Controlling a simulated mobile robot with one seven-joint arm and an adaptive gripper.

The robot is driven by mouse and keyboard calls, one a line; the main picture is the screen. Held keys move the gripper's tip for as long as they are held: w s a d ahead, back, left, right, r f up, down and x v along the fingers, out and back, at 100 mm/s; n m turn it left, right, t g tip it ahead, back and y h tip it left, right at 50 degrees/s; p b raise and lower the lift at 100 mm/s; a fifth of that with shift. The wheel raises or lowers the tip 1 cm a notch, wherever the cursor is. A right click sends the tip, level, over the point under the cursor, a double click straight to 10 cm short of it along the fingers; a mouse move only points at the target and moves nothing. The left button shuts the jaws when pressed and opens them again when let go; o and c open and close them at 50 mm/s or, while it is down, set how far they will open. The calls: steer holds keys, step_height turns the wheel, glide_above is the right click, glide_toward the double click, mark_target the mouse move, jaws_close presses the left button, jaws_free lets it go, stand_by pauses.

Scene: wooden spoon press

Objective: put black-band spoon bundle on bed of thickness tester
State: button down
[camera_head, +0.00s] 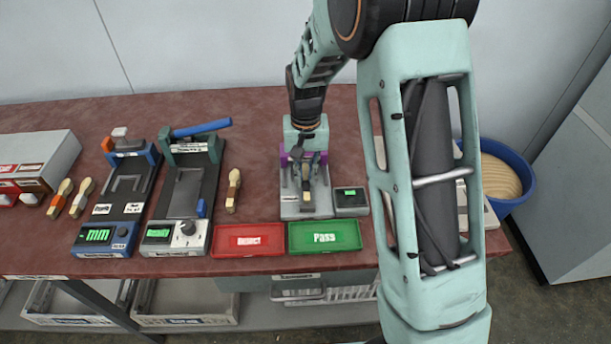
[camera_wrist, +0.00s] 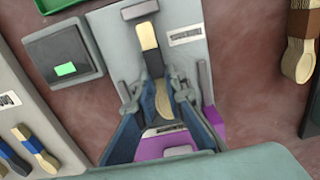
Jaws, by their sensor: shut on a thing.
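The black-band spoon bundle (camera_wrist: 149,38) is pale wood with a dark band, in the wrist view. My gripper (camera_wrist: 167,92) is shut on it near the bowl end. The bundle lies along the middle of a grey device with purple parts (camera_head: 287,200); I cannot tell whether it touches the bed. In the head view my gripper (camera_head: 306,178) is low over this device and largely hides the bundle. A blue-and-black device (camera_head: 97,237) at the left has a green display that seems to read "mm". I cannot read which device is labelled thickness tester.
A second black device (camera_head: 183,205) with a blue lever stands left of centre. A brown-banded bundle (camera_head: 233,190) lies beside it. Red (camera_head: 249,240) and green (camera_head: 324,237) trays line the front edge. More bundles (camera_head: 65,188) lie at left. A blue bin (camera_head: 525,177) stands right.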

mark_target(306, 178)
steer(key=shift+f, duration=0.2)
steer(key=c, duration=2)
jaws_free()
steer(key=shift+r, duration=0.1)
steer(key=shift+r, duration=0.1)
step_height(306, 178, up, 12)
steer(key=shift+r+p, duration=0.1)
steer(key=shift+p, duration=0.25)
steer(key=shift+w, duration=0.1)
